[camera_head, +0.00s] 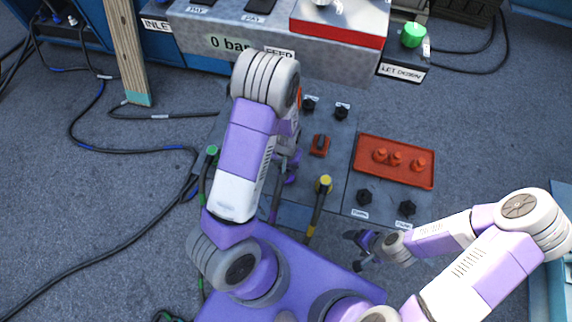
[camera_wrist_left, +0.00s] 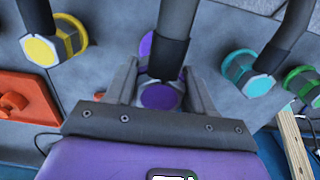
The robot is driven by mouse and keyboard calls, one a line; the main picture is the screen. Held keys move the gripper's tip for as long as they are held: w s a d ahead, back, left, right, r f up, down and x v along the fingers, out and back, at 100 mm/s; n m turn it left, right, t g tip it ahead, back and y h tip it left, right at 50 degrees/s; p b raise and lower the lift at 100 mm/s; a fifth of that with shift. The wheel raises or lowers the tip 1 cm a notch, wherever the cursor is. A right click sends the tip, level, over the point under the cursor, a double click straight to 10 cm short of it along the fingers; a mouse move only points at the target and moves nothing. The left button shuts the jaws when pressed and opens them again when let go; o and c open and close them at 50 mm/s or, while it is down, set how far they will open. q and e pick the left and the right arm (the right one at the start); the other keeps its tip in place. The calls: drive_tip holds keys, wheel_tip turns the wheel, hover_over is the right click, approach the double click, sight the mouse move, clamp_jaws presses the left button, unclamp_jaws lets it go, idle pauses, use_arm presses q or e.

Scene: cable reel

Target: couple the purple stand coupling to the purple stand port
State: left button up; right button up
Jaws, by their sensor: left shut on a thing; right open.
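The purple stand coupling (camera_wrist_left: 158,96) is on a thick black cable in the left wrist view, between the fingers of my left gripper (camera_wrist_left: 158,82), which is shut on it. More purple (camera_wrist_left: 146,44) shows just behind the cable; I cannot tell whether this is the purple stand port or part of the coupling, nor whether the two are joined. In the head view my left gripper (camera_head: 287,165) is low over the grey panel, largely hidden by my left arm, with purple showing beside it. My right gripper (camera_head: 356,238) is open and empty near the panel's lower edge.
A yellow coupling (camera_wrist_left: 42,50) stands to the left in the wrist view, with teal (camera_wrist_left: 250,72) and green (camera_wrist_left: 302,84) ones to the right. An orange tray (camera_head: 366,172) with several orange pieces and black knobs (camera_head: 364,197) lie right of my left gripper. Cables cross the left floor.

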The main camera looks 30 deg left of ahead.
use_arm(q)
drive_tip(key=shift+f+b, duration=1.2)
drive_tip(key=shift+f, duration=0.7)
use_arm(e)
drive_tip(key=shift+f, duration=1.6)
use_arm(q)
drive_tip(key=shift+f, duration=0.4)
use_arm(e)
drive_tip(key=shift+f, duration=0.25)
use_arm(q)
drive_tip(key=o, duration=1.2)
drive_tip(key=shift+o, duration=0.2)
drive_tip(key=shift+r+p, duration=1.1)
drive_tip(key=shift+r, duration=2.65)
use_arm(e)
drive_tip(key=shift+r, duration=1.4)
